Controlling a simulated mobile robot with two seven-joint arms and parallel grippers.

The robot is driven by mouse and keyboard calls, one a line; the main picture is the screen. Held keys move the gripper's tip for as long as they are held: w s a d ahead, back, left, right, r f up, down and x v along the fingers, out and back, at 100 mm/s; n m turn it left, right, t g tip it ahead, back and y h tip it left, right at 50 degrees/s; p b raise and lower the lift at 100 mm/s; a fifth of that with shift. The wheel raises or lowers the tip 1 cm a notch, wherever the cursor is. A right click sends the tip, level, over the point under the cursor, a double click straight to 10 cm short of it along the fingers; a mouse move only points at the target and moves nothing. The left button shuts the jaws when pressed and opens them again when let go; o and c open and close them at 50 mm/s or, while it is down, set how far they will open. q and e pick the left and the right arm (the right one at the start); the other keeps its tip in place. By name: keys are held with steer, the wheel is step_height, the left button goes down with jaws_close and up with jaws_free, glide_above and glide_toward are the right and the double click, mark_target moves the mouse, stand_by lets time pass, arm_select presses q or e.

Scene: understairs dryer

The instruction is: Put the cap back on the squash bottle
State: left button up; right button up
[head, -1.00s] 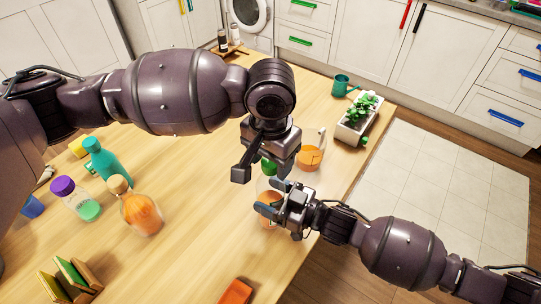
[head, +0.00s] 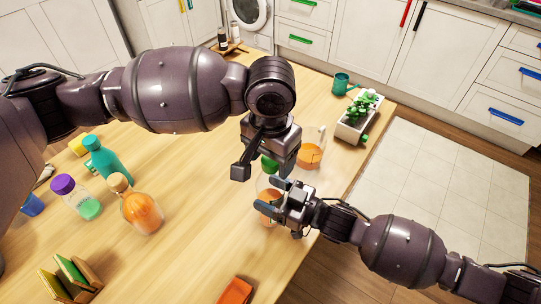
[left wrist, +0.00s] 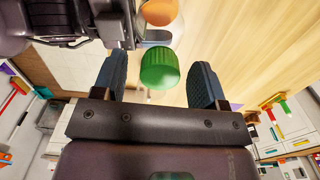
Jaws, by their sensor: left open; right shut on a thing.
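The squash bottle (head: 262,187) is clear, with orange squash inside, and stands at the table's right side. My right gripper (head: 272,196) is shut around its side. The green cap (head: 268,165) sits at the bottle's top; I cannot tell how firmly it is seated. My left gripper (head: 264,173) is open above the bottle. In the left wrist view the ridged cap (left wrist: 160,68) is between the open fingers of my left gripper (left wrist: 158,85), with visible gaps on both sides. The orange squash (left wrist: 160,12) shows beyond it. The cap's join with the neck is hidden.
A glass jug (head: 312,153) with orange liquid stands close behind the bottle. A planter (head: 352,128) and teal watering can (head: 341,85) stand farther back. The middle of the table is clear.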

arm_select(q)
step_height(320, 180, up, 12)
stand_by(0.6)
arm_select(e)
steer(key=o, duration=1.8)
steer(key=v, duration=1)
steer(key=shift+s+d, duration=0.15)
steer(key=shift+d, duration=0.2)
arm_select(q)
steer(key=shift+d, duration=0.1)
arm_select(e)
steer(key=shift+d, duration=0.1)
